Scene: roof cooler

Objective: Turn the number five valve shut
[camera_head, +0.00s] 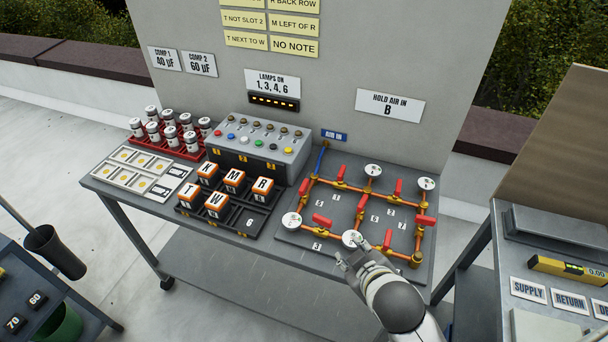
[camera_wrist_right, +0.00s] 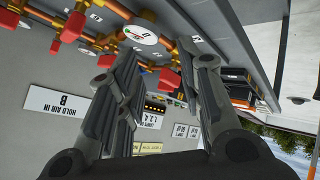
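The valve board (camera_head: 345,262) lies on the right of the table, with orange pipes, several red valve handles and white round gauges. A small tag that seems to read 5 (camera_head: 320,203) sits on the left part; a red handle (camera_head: 322,220) lies just below it. The tags are too small to match surely to handles. My right gripper (camera_head: 364,250) is at the board's front edge, beside the front gauge (camera_head: 352,238) and near a front red handle (camera_head: 387,240). In the wrist view its fingers are apart, with a red handle (camera_wrist_right: 170,78) showing between them; contact is unclear. My left gripper is out of view.
Left of the board stand a black tray (camera_head: 268,222) of lettered blocks, a grey switch box (camera_head: 262,150) and a red rack (camera_head: 185,152) of canisters. A "HOLD AIR IN B" sign (camera_head: 390,105) hangs behind. Another table (camera_head: 500,255) stands at the right.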

